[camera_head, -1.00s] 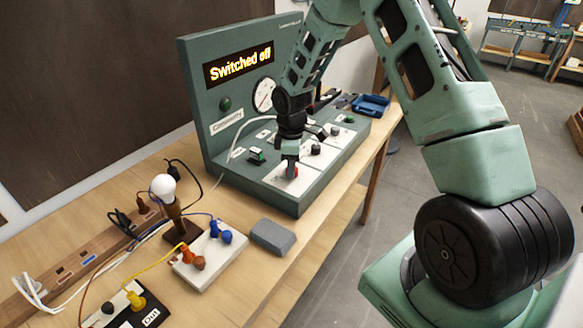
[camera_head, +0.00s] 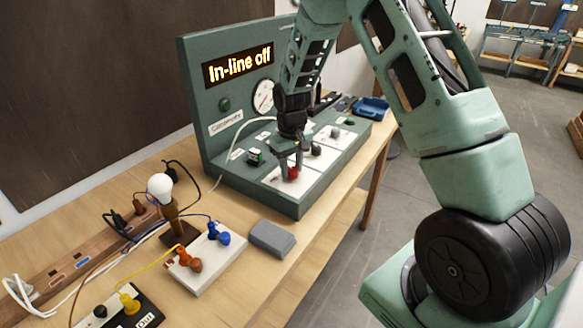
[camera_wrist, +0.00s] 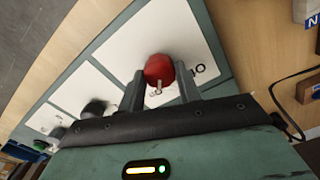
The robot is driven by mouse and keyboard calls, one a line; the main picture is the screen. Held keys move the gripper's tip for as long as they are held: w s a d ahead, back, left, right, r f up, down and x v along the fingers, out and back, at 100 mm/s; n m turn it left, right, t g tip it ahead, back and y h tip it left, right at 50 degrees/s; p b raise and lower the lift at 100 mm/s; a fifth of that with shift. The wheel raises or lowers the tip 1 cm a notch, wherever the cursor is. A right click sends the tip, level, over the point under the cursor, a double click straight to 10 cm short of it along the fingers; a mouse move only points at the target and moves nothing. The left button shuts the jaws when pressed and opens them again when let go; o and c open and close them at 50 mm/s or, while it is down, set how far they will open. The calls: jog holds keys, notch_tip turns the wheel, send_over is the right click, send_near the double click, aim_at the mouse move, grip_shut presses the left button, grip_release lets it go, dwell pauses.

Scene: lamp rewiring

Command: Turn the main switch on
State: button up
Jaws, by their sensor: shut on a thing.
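The main switch is a red knob (camera_head: 293,172) on a white plate at the near end of the green test panel (camera_head: 300,207). In the wrist view the red knob (camera_wrist: 159,70) sits between my two fingers, with a small pale pointer on it. Part of the lettering on the white plate (camera_wrist: 110,75) shows beside it. My gripper (camera_head: 291,165) reaches down from above and is shut on the red knob. The panel's display (camera_head: 239,68) reads "In-line off".
Black knobs (camera_head: 316,150) and a green button (camera_head: 351,121) sit farther along the panel. A grey block (camera_head: 272,238), a lamp with a white bulb (camera_head: 160,186) and a white terminal block (camera_head: 205,262) with plugs stand on the bench nearby. Cables lie at the left.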

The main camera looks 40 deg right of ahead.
aim_at(292, 169)
jog(key=shift+m, duration=1)
jog(key=o, duration=1)
jog(key=shift+c, duration=0.2)
jog(key=shift+r, duration=0.1)
notch_tip(292, 169, up, 17)
jog(key=b, duration=0.3)
jog(key=shift+r, duration=0.2)
